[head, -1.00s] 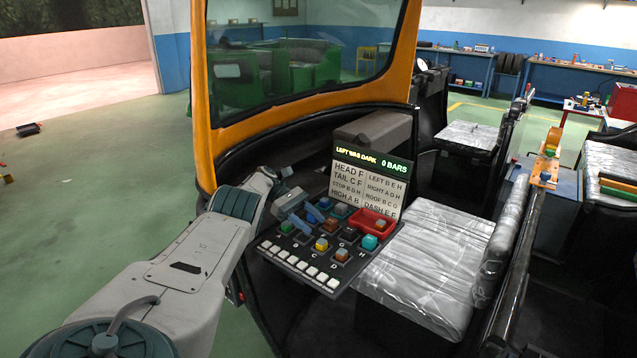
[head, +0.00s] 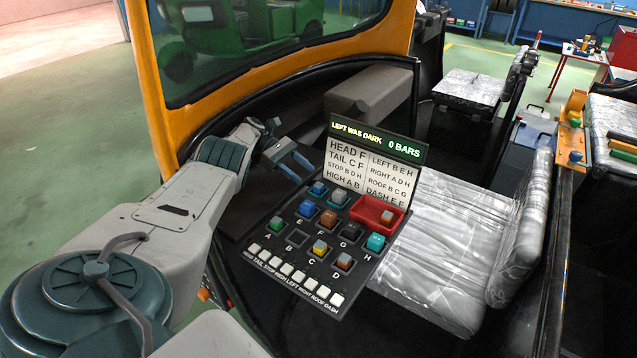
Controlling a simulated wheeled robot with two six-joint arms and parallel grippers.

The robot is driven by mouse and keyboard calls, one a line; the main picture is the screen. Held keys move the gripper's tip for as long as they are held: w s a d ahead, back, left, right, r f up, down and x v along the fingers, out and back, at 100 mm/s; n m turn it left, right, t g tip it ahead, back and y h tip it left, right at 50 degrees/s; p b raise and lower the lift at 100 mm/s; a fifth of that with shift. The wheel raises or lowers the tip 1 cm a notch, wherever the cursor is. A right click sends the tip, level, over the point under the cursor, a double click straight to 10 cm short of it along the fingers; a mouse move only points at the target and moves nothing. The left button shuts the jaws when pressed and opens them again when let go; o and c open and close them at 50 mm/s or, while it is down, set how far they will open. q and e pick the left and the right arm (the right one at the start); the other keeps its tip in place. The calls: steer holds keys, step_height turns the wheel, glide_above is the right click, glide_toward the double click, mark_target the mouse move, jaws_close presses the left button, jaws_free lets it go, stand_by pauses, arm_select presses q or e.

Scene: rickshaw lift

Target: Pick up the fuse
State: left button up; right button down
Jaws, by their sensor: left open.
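A black fuse panel (head: 284,249) has lettered sockets A to H, holding small coloured fuses. These include a green fuse (head: 280,223) at A, a blue fuse (head: 306,208) at E, a brown fuse (head: 328,217) at F and a teal fuse (head: 376,241) at H. Socket B (head: 297,238) looks empty. A red tray (head: 364,212) at the panel's right holds one orange-and-grey fuse (head: 387,216). My left gripper (head: 297,163) is open and empty, left of the label card and above the panel's far left corner, apart from the fuses. My right gripper is out of view.
A label card (head: 362,170) stands behind the panel, its display reading "LEFT WAS DARK 0 BARS". White switches (head: 287,270) line the near edge. A plastic-wrapped seat (head: 445,245) is at right. The orange windscreen frame (head: 150,95) rises behind my left arm.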

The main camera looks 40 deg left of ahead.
mark_target(319, 185)
arm_select(q)
steer(key=shift+w+d+f, duration=0.1)
steer(key=p+x, duration=0.4)
steer(key=shift+w+d, duration=0.2)
steer(key=shift+d, duration=0.15)
steer(key=shift+f, duration=0.25)
steer(key=shift+c, duration=0.4)
steer(key=c, duration=0.7)
steer(key=shift+c, duration=1.3)
